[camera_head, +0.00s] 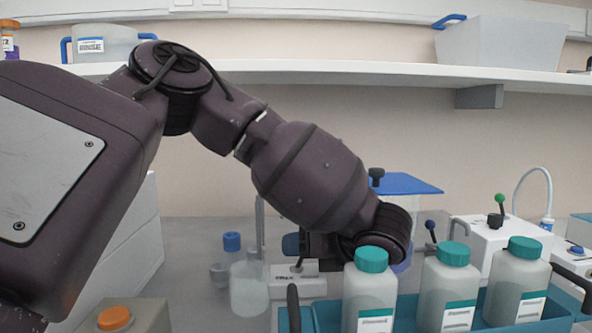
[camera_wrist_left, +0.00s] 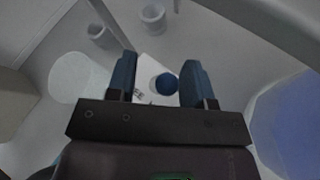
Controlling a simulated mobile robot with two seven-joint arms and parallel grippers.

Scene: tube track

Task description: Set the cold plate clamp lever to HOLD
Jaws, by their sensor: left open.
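My left gripper (camera_head: 296,246) reaches down behind the bottles at the centre of the head view, its blue fingers partly hidden by the wrist. In the left wrist view the left gripper (camera_wrist_left: 158,76) is open, with its two blue fingers apart. A round dark blue knob (camera_wrist_left: 164,84) shows between the fingers, over a small white block with printed marks; I cannot tell how far below the fingertips it lies. In the head view a white labelled block (camera_head: 300,283) stands under the gripper. The lever's setting cannot be read. My right gripper is not in view.
Several white bottles with teal caps (camera_head: 371,260) stand in a blue tray (camera_head: 326,315) in front of the gripper. A clear bottle (camera_head: 249,290) stands left of the block.

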